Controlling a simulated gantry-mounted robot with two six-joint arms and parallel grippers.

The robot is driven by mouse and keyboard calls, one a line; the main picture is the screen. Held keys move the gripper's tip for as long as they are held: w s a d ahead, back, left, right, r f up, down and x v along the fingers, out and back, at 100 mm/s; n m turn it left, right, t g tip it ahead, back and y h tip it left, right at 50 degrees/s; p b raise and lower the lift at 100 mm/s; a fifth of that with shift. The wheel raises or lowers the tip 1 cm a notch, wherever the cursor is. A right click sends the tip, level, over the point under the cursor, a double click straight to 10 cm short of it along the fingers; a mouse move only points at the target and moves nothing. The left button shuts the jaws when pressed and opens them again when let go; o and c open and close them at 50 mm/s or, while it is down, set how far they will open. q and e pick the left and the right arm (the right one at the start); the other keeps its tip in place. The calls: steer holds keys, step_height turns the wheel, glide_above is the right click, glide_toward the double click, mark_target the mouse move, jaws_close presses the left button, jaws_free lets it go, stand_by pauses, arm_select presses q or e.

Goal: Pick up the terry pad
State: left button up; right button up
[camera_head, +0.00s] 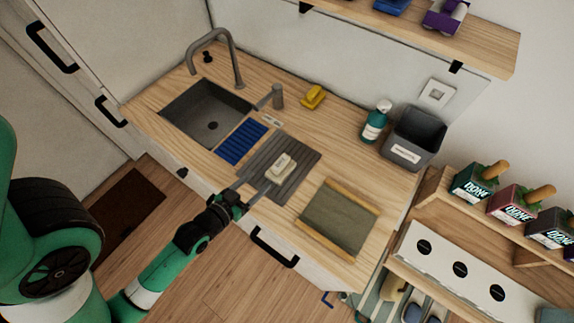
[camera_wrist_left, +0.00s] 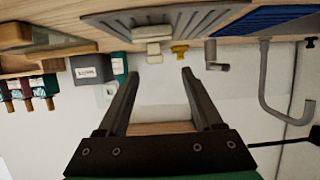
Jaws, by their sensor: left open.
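A small cream pad (camera_head: 281,167), which looks like the terry pad, lies on the grey ribbed drainboard (camera_head: 302,182) right of the sink. It also shows in the left wrist view (camera_wrist_left: 152,33), near the top and beyond my fingertips. My left gripper (camera_head: 254,184) is open and empty, at the counter's front edge just short of the pad. In the left wrist view the fingers of my left gripper (camera_wrist_left: 161,73) stand apart with nothing between them. My right gripper is in neither view.
The sink (camera_head: 200,114) with its tall tap (camera_head: 225,52) lies left, beside a blue ribbed mat (camera_head: 242,141). A yellow object (camera_head: 313,96), teal bottle (camera_head: 375,123) and grey bin (camera_head: 414,136) stand behind. A green mat with wooden edges (camera_head: 338,219) lies right.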

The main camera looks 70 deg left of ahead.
mark_target(281, 165)
arm_select(q)
steer(key=b+x, duration=0.1)
steer(key=x, duration=0.5)
steer(key=shift+w+a, duration=0.15)
steer(key=shift+w, duration=0.2)
steer(key=x, duration=0.2)
steer(key=b+x, duration=0.1)
steer(key=x, duration=0.2)
steer(key=shift+w+d+b, duration=0.25)
steer(key=shift+w+b, duration=0.05)
jaws_close()
